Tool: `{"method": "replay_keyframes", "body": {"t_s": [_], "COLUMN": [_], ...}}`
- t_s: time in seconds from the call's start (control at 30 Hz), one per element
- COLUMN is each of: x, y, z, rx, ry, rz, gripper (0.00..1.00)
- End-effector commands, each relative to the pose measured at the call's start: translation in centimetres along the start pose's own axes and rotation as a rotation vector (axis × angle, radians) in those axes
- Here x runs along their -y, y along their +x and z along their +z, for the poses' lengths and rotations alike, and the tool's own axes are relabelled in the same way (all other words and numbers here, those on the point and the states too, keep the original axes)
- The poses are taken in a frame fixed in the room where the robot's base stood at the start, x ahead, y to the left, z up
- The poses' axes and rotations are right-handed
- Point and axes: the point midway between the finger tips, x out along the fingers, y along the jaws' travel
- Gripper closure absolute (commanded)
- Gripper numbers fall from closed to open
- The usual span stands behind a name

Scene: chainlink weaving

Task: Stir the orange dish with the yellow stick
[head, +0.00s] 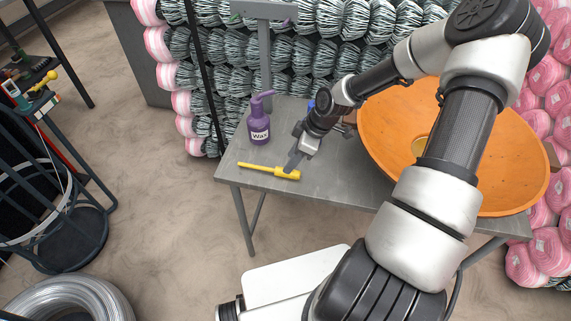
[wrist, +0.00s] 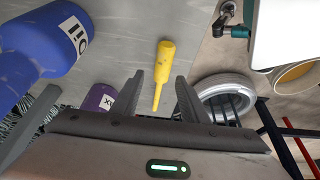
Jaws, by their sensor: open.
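The yellow stick (head: 268,171) lies flat near the front left edge of the grey table, its thicker end to the right. My gripper (head: 292,163) is just above and behind that thicker end, pointing down. In the wrist view the yellow stick (wrist: 165,62) shows between and beyond the two open fingers of my gripper (wrist: 160,78); nothing is held. The large orange dish (head: 385,125) stands on the right of the table. My arm hides part of its middle.
A purple wax bottle (head: 259,122) stands behind the stick, and shows in the wrist view (wrist: 100,97). A blue oil bottle (wrist: 45,40) is close on the left there. A dark rack (head: 60,215) stands left, off the table.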

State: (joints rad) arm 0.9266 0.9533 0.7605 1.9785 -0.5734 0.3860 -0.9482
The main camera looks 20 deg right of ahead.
Motion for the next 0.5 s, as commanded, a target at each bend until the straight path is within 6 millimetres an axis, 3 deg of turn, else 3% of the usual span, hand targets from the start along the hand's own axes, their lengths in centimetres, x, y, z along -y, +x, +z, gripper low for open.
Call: {"method": "replay_keyframes", "body": {"t_s": [0.03,0.2,0.5], "x": [-0.2,-0.1,-0.1], "y": [-1.7,-6.0,-11.1], "z": [0.0,0.0,0.0], "rx": [0.000,0.001,0.001], "ry": [0.002,0.002,0.000], "rz": [0.004,0.003,0.001], "gripper": [0.60,0.60,0.60]}}
